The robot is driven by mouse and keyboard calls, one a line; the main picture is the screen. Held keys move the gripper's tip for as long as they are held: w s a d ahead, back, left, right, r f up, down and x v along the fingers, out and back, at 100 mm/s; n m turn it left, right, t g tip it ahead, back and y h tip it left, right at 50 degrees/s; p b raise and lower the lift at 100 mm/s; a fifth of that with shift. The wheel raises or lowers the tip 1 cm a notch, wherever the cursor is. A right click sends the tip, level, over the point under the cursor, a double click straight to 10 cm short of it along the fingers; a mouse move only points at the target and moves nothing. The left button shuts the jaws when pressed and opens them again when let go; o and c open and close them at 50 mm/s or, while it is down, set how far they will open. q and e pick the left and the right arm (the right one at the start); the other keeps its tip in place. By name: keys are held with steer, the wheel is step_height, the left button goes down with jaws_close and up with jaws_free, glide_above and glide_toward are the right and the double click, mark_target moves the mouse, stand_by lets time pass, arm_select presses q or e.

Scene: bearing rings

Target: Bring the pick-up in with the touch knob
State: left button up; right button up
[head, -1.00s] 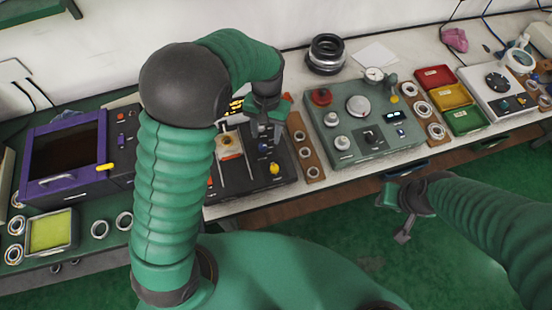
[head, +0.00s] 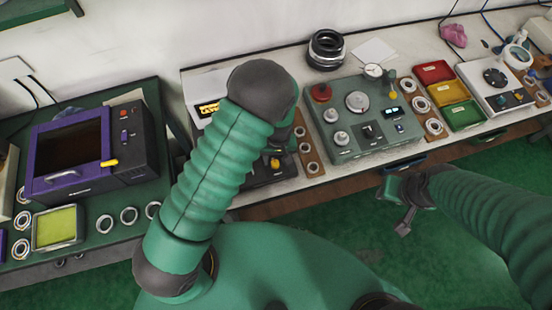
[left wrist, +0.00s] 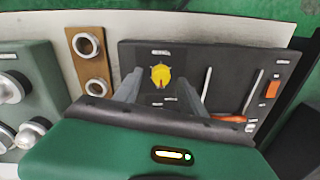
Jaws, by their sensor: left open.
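The black panel unit (left wrist: 220,62) carries a yellow knob (left wrist: 160,76), which I take for the touch knob; its small label is too blurred to read. In the head view the yellow knob (head: 275,163) shows just right of my left arm. My left gripper (left wrist: 161,80) is open, with one finger on each side of the knob in the left wrist view. I cannot tell whether the fingers touch it. In the head view my arm hides most of this gripper and of the panel. My right gripper (head: 404,203) hangs over the floor in front of the bench, apart from everything.
Beside the knob lies a brown strip with rings (left wrist: 90,62). The green-grey control box (head: 362,125) stands to its right. The panel also has slider slots and an orange switch (left wrist: 273,88). A purple-fronted box (head: 72,155) stands at left. Open floor lies in front.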

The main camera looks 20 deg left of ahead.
arm_select(q)
steer(key=shift+a+f, duration=0.1)
steer(key=shift+f, duration=0.7)
steer(key=shift+c, duration=0.3)
jaws_close()
